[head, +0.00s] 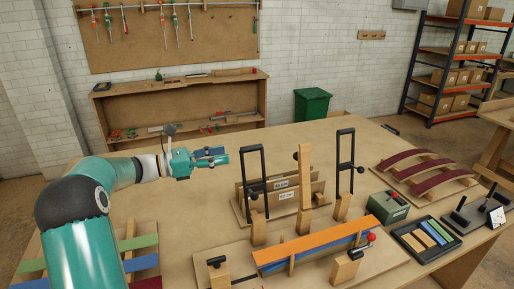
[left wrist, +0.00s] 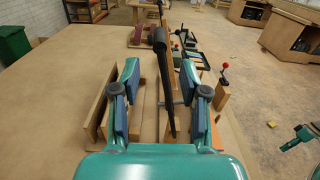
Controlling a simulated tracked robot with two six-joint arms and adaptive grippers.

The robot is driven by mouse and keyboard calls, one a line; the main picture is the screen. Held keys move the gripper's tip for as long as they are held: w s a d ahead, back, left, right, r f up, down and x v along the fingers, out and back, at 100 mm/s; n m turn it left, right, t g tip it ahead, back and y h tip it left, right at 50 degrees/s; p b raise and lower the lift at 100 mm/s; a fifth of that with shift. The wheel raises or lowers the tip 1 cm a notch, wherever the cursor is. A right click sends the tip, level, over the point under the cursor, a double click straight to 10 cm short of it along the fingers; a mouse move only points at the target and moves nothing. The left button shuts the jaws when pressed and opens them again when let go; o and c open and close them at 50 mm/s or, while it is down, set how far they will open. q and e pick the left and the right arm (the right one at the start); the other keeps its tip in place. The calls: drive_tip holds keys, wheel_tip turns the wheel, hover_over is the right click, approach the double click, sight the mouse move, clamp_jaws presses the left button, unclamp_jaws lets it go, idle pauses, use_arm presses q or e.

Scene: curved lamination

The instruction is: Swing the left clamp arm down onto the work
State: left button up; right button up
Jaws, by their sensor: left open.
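The left clamp arm is a tall black frame (head: 264,180) standing upright at the left of the bending jig. It also shows nearly edge-on in the left wrist view (left wrist: 162,65), with a thick round bar at its top. My left gripper (head: 226,157) is open and empty, just left of the frame's top in the head view. In the left wrist view my fingers (left wrist: 160,90) lie on either side of the frame; contact cannot be told. The work, with orange (head: 310,246) and blue strips, lies in front of the frame.
A second black frame (head: 338,165) stands upright to the right, with a tall wooden post (head: 304,175) between. Wooden boards (head: 285,192) stand behind. A red-knobbed clamp (head: 371,237), a green box (head: 388,207) and a black tray (head: 402,234) are at right. The table's back left is clear.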

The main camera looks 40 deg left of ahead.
sight(260, 148)
use_arm(q)
drive_tip(key=p+x, duration=0.2)
drive_tip(key=x, duration=0.8)
drive_tip(key=shift+w+d, duration=0.1)
drive_tip(key=shift+w, duration=0.2)
clamp_jaws()
